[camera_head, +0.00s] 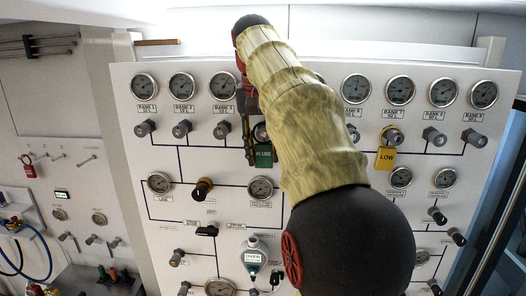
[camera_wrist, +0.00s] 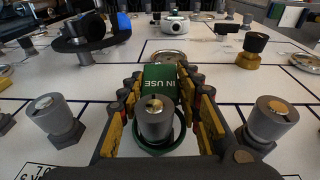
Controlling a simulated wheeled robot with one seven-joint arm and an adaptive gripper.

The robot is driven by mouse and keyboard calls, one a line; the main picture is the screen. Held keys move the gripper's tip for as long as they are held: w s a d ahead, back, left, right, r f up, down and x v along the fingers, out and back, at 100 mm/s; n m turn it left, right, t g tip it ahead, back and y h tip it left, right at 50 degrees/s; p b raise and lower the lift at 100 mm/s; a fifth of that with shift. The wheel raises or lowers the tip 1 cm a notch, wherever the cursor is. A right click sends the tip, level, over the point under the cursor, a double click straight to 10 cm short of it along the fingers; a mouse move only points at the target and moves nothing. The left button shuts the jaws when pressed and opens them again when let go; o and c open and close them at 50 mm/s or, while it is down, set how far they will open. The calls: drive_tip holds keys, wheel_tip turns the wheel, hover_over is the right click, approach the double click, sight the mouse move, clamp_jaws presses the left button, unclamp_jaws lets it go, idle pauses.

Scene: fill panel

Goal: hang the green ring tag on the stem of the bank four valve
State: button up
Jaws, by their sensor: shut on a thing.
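The green ring tag, reading IN USE, shows in the head view (camera_head: 264,156) and between my fingers in the wrist view (camera_wrist: 160,84). My gripper (camera_wrist: 160,100) is shut on the tag part, one finger on each side; it also shows in the head view (camera_head: 249,140). The tag's ring (camera_wrist: 160,148) appears around the grey knob of a valve (camera_wrist: 155,118). In the head view this valve (camera_head: 261,131) is fourth from the left, partly covered. Its bank label is hidden by my arm. How deep the ring sits on the stem is unclear.
Grey valves stand close on both sides in the wrist view, left (camera_wrist: 55,118) and right (camera_wrist: 271,117). A yellow LOW tag (camera_head: 386,158) hangs on a valve to the right. Gauges, black knobs and a white round device (camera_head: 254,252) stand on the panel (camera_head: 330,225) below.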

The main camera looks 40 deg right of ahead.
sight(261, 128)
idle(0.3)
drive_tip(key=o, duration=1)
drive_tip(key=shift+o, duration=0.6)
drive_tip(key=shift+s+a+r, duration=0.1)
drive_tip(key=shift+a+r, duration=0.15)
drive_tip(key=shift+r, duration=0.95)
drive_tip(key=shift+s+a+r, duration=0.1)
drive_tip(key=shift+a+r, duration=0.1)
drive_tip(key=shift+r, duration=1)
drive_tip(key=shift+s+a+r, duration=0.1)
drive_tip(key=shift+a+r, duration=0.15)
drive_tip(key=shift+r, duration=0.95)
